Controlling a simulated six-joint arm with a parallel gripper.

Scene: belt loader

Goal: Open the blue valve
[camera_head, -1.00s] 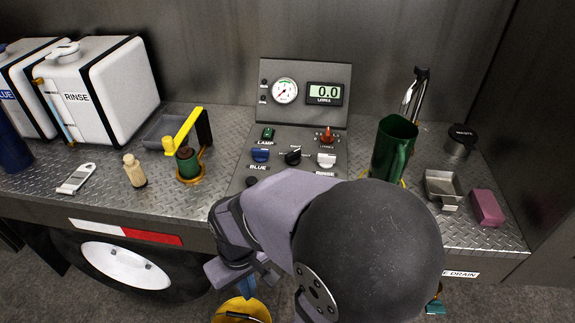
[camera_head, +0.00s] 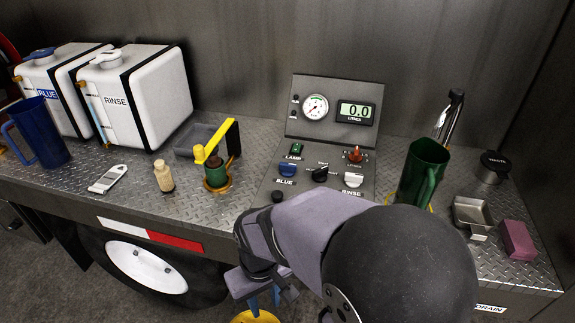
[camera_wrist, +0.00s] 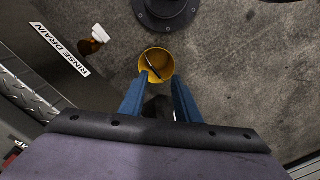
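The blue valve is a blue knob (camera_head: 287,170) above the BLUE label on the grey control panel (camera_head: 270,185). A black knob (camera_head: 320,174) and a white knob (camera_head: 353,180) above RINSE sit to its right. My gripper (camera_head: 262,300) hangs below and in front of the panel, beyond the bench's front edge, apart from the knobs. In the wrist view my gripper (camera_wrist: 160,92) points down at the floor, its two blue fingers spread with nothing held between them. A yellow bucket (camera_wrist: 157,64) stands on the floor under it.
White BLUE (camera_head: 50,80) and RINSE (camera_head: 125,110) tanks stand at the left. A blue jug (camera_head: 42,135), a yellow-handled pump (camera_head: 216,165), a green jug (camera_head: 424,170), a metal tray (camera_head: 472,215) and a pink block (camera_head: 518,240) stand on the bench. A gauge and a 0.0 display top the panel.

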